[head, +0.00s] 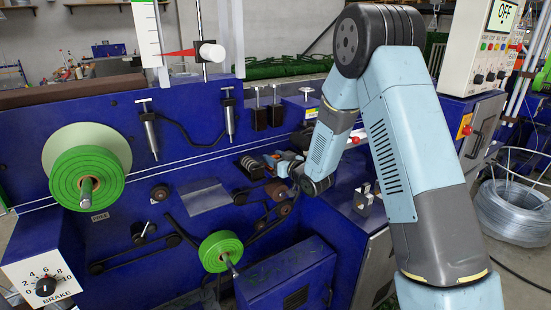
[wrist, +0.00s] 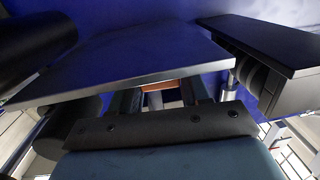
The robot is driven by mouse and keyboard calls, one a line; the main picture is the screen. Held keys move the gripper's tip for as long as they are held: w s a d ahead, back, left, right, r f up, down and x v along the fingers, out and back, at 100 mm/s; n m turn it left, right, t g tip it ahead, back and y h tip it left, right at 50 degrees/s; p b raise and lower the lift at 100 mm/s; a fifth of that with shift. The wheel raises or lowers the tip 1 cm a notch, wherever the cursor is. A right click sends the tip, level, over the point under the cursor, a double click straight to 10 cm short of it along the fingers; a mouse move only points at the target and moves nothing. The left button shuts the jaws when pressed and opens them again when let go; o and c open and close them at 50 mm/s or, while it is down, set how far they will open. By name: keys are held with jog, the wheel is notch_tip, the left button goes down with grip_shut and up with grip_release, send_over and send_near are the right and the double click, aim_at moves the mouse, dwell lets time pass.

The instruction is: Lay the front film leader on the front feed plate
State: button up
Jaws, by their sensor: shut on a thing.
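The front green film roll (head: 220,250) sits on a spindle low on the blue machine. A flat grey plate (head: 204,197), which looks like a feed plate, lies above it and to its left. My gripper (head: 268,161) is to the right of this plate, close to the dark rollers. In the wrist view my gripper (wrist: 160,92) is partly hidden behind a wide dark plate (wrist: 120,60). An orange bar (wrist: 172,85) shows between its fingers. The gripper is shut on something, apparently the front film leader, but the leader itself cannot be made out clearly.
A larger green roll (head: 87,178) stands at the left. Dark rollers (head: 277,188) lie just below my gripper, and a blue box (head: 285,280) stands below them. The wrist view shows a dark block (wrist: 270,60) at right and a dark cylinder (wrist: 35,45) at left.

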jog(key=shift+f, duration=0.15)
jog(key=o, duration=1.3)
jog(key=v, duration=1.3)
jog(key=shift+s+d, duration=0.25)
